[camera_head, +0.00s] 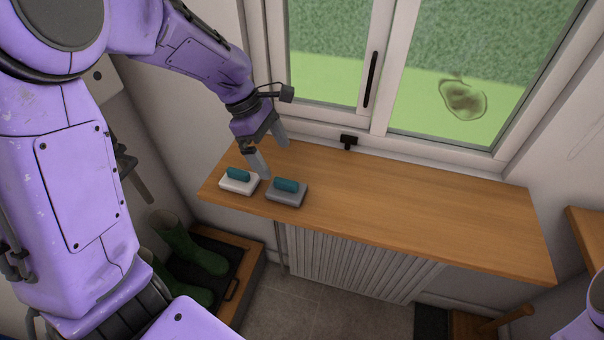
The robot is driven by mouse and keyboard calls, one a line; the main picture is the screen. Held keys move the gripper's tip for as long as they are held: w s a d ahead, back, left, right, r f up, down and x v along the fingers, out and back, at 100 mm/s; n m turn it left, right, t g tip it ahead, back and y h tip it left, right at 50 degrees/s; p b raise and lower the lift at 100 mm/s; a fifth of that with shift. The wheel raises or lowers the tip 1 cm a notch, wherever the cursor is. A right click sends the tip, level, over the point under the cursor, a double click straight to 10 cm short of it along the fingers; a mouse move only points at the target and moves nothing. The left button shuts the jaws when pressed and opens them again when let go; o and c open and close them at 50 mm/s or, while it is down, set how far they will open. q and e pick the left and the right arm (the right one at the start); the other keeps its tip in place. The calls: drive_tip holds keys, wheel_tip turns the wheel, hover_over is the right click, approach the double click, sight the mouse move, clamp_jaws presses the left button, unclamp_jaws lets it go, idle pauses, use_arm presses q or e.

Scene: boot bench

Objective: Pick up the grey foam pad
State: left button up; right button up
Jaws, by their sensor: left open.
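The grey foam pad (287,197) lies flat on the wooden bench top, near its left end, with a teal grip on top. A similar white pad (238,186) with a teal grip lies just to its left. My left gripper (273,154) is open above and just behind the two pads, fingers pointing down. One finger ends near the gap between the pads; whether it touches either one I cannot tell. Nothing is between the fingers. My right gripper is out of view; only a bit of purple arm shows at the lower right corner.
The wooden bench top (420,215) is clear to the right of the pads. A window with a dark handle (371,78) and a black latch (348,142) stands behind it.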

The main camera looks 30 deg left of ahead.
sight(284, 180)
use_arm(q)
drive_tip(key=x, duration=0.6)
drive_tip(key=a+x, duration=0.1)
drive_tip(key=x, duration=0.3)
drive_tip(key=shift+d+f, duration=0.1)
drive_tip(key=shift+f, duration=0.2)
drive_tip(key=shift+s, duration=0.15)
drive_tip(key=c, duration=1.1)
